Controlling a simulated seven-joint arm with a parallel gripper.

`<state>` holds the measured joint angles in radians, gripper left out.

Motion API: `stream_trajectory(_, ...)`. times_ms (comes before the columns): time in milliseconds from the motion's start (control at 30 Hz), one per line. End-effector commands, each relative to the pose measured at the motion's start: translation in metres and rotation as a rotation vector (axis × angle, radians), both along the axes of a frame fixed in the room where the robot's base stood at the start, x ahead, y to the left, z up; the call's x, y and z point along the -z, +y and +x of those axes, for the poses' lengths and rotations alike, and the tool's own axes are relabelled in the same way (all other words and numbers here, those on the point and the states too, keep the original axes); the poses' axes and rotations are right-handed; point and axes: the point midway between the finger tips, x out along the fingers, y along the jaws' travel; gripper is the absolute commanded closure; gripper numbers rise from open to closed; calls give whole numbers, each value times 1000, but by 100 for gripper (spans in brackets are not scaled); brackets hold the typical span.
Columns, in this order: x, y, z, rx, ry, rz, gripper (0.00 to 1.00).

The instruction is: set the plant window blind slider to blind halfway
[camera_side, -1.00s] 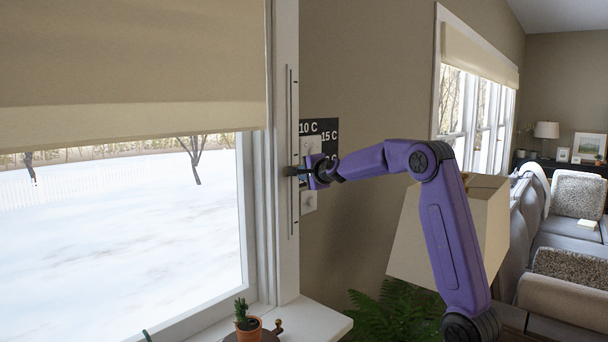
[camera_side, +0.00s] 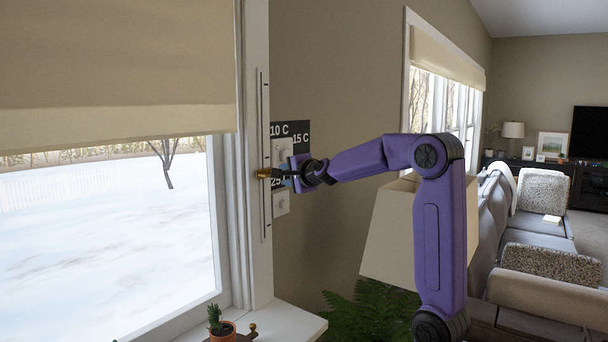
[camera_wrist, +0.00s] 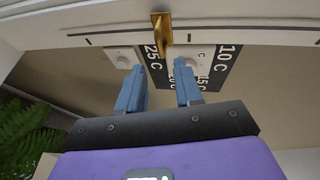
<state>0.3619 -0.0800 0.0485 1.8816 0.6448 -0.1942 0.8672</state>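The blind slider is a brass knob (camera_side: 263,173) on a thin vertical track (camera_side: 264,215) on the window frame, a little below the track's middle. The beige blind (camera_side: 110,60) covers the upper part of the window. In the wrist view the knob (camera_wrist: 162,28) stands just beyond my fingertips, in line with the gap between them. My gripper (camera_wrist: 159,72) is open, with its two blue fingers apart and nothing between them. In the side view my gripper (camera_side: 280,172) is just right of the knob, at about its height.
A dark temperature panel (camera_side: 297,133) and white wall dials (camera_side: 281,203) are close behind my gripper. A potted cactus (camera_side: 217,322) stands on the sill (camera_side: 290,325). A lampshade (camera_side: 385,235) and a fern (camera_side: 365,312) are below my arm.

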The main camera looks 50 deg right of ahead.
Motion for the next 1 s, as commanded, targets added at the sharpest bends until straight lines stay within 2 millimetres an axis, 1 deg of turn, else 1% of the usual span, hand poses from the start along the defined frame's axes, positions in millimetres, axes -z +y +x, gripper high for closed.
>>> stream_trajectory(33,-2,3,-8,0,-2,-1,65)
stream_trajectory(200,-8,14,-33,0,-2,-1,65)
stream_trajectory(500,-16,29,-70,2,-2,0,65)
stream_trajectory(700,-18,35,-82,0,0,0,65)
stream_trajectory(1000,-19,35,-84,1,0,0,65)
